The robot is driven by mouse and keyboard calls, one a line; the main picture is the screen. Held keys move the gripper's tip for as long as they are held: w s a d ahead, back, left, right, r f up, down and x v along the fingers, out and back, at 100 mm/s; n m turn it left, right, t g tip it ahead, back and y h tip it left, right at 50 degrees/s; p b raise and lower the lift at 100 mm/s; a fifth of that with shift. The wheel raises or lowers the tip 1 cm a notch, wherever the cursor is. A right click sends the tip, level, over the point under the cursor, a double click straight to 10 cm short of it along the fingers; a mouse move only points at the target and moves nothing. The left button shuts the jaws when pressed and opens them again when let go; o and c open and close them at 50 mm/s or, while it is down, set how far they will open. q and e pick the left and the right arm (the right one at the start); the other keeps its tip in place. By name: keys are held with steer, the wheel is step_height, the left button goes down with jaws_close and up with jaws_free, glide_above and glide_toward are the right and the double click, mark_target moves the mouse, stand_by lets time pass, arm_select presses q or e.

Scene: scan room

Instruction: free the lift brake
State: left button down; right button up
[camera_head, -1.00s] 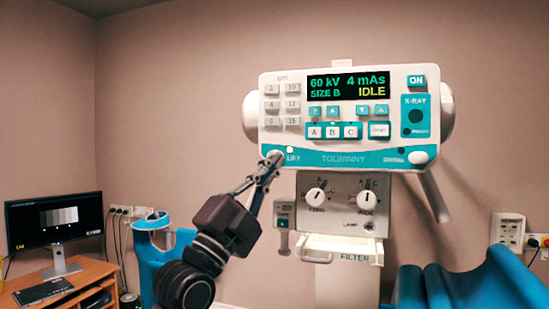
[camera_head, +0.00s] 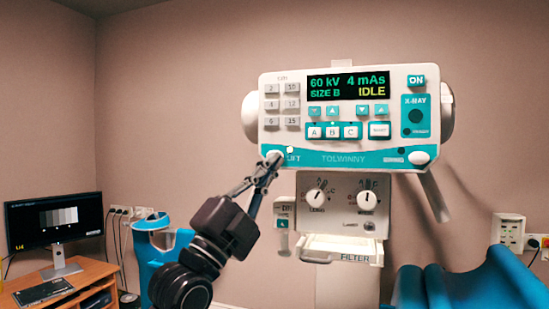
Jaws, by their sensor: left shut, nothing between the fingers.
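The X-ray control head (camera_head: 340,160) hangs in the middle, its screen (camera_head: 348,86) reading 60 kV, 4 mAs, SIZE B and IDLE. At its lower left corner is a round white knob (camera_head: 274,155) beside the label LIFT, with a small light (camera_head: 290,150) next to it. My left gripper (camera_head: 272,162) is shut and empty, its fingertips at the lower edge of this knob. I cannot tell whether they touch it. A similar white knob (camera_head: 419,158) sits at the lower right corner. My right gripper is not in view.
Below the head is a collimator box (camera_head: 342,205) with two dials, and a filter tray (camera_head: 340,250). A small handled part (camera_head: 283,225) hangs left of the box. A desk (camera_head: 70,285) with a monitor stands at left; blue padding (camera_head: 470,285) is at lower right.

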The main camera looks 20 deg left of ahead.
arm_select(q)
steer(key=shift+s+a, duration=0.15)
steer(key=shift+s, duration=2.7)
